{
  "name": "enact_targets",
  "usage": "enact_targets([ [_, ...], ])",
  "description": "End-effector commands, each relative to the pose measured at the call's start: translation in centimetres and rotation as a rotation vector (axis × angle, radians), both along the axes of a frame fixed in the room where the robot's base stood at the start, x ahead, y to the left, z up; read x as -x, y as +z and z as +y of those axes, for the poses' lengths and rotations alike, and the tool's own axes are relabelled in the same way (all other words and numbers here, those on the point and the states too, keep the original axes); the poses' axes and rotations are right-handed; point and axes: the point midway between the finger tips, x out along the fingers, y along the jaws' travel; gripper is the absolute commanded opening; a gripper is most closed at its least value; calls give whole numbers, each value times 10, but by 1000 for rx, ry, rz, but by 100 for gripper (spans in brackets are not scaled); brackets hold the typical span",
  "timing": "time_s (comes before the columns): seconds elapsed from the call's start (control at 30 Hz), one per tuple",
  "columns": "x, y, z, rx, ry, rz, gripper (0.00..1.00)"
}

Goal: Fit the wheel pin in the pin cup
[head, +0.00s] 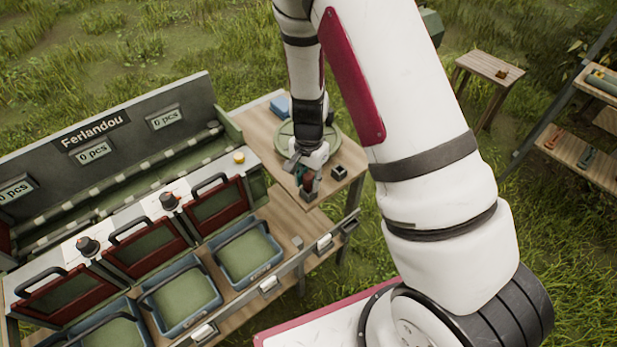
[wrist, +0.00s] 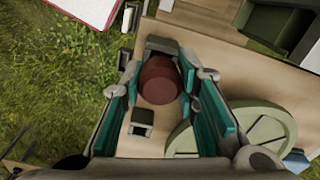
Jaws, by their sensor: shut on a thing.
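My gripper (wrist: 158,88) points down over the side table, its teal-padded fingers shut on a round reddish-brown piece, which I take to be the wheel pin (wrist: 160,80). In the head view my gripper (head: 308,181) is small and hides most of the piece. A small dark square block with an opening in its top, which looks like the pin cup (head: 339,172), stands on the table to the right of my gripper. It also shows in the wrist view (wrist: 141,122), apart from the held piece. The lower end of the held piece is hidden.
A round green wheel (head: 289,131) lies on the wooden table (head: 349,161) behind my gripper. A grey block (wrist: 161,45) shows beyond the held piece. The sorting bench with blue crates (head: 247,254) is at left. A blue object (head: 281,106) sits at the table's back.

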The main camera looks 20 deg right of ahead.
Motion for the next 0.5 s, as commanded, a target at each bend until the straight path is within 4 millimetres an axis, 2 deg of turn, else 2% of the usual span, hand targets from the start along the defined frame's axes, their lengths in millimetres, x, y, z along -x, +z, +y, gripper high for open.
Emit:
enact_targets([
  [0.37, 0, -4, 0, 0, 0, 0, 0],
  [0.4, 0, -4, 0, 0, 0, 0, 30],
  [0.5, 0, -4, 0, 0, 0, 0, 51],
])
